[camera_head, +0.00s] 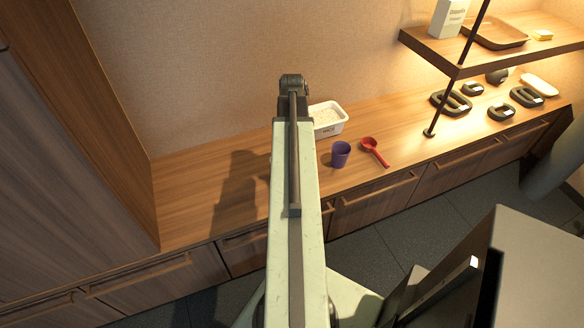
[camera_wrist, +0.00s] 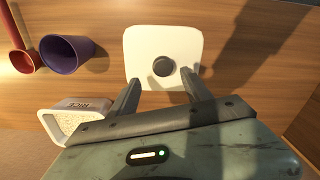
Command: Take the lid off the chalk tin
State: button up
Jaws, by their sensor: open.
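The chalk tin shows from above in the wrist view as a pale, rounded-square lid (camera_wrist: 158,40) with a dark round knob (camera_wrist: 163,66) on it. Its walls and any label are hidden below the lid. My gripper (camera_wrist: 160,80) is open, its two dark fingers spread to the left and right of the knob. I cannot tell how far above the lid the fingertips are, and I see no grip. In the head view my arm covers the tin and the gripper.
A white tub marked RICE (camera_head: 328,130) stands close to the arm. A purple cup (camera_head: 341,155) and red scoop (camera_head: 372,148) are on its right. A dark post (camera_head: 446,100) rises to a shelf (camera_head: 470,50) at right. The counter left of my arm is bare.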

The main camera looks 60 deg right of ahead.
jog(key=f+b, duration=0.5)
jog(key=shift+a+f, duration=0.2)
jog(key=shift+a, duration=0.2)
jog(key=shift+r, duration=0.15)
grip_shut()
